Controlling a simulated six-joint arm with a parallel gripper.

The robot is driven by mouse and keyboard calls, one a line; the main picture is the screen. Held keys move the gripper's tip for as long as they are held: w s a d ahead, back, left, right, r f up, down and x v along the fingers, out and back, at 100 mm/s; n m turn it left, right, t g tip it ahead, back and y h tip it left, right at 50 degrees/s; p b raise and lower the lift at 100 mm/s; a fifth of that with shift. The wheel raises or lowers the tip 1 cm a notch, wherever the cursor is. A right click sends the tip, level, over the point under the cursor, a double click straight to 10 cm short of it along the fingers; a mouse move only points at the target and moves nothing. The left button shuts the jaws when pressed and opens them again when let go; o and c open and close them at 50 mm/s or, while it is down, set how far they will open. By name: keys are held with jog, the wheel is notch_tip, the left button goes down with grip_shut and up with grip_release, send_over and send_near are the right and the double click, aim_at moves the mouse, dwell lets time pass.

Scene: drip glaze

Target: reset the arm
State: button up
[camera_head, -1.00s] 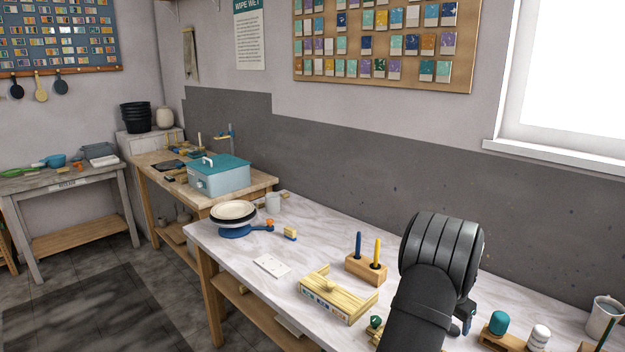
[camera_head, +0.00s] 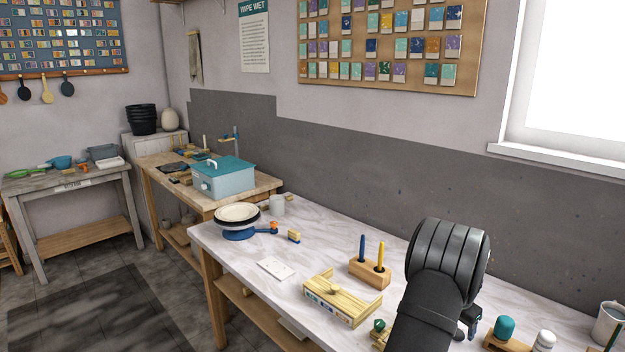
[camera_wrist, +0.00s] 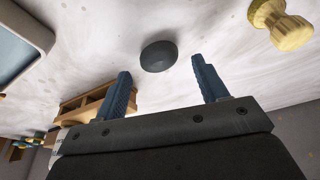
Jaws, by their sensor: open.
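My gripper (camera_wrist: 166,82) shows in the wrist view with its two blue fingers spread apart and nothing between them. A dark rounded object (camera_wrist: 159,56) lies on the pale marbled tabletop beyond the fingertips, apart from them. In the head view my dark arm stands over the right part of the marbled table (camera_head: 330,245) and hides most of the gripper; only a small blue part shows beside it.
A wooden block with two upright pens (camera_head: 369,273) and a pale wooden box (camera_head: 342,297) stand left of my arm. A plate on a blue stand (camera_head: 238,220) is farther left. A teal-capped jar (camera_head: 504,327) and a mug (camera_head: 607,322) stand to the right.

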jog(key=shift+f, duration=0.75)
jog(key=v, duration=1.2)
jog(key=x, duration=1.2)
jog(key=shift+a, duration=0.1)
jog(key=shift+f, duration=0.15)
notch_tip(320, 180, up, 4)
jog(key=shift+f, duration=0.1)
jog(key=s+d+r, duration=0.5)
jog(key=s+r, duration=0.2)
jog(key=s, duration=0.4)
jog(key=w+a, duration=0.3)
jog(key=a, duration=0.8)
jog(key=w+a, duration=0.4)
jog(key=a, duration=0.8)
jog(key=shift+w+r, duration=0.15)
jog(key=shift+w, duration=0.1)
jog(key=shift+d, duration=0.1)
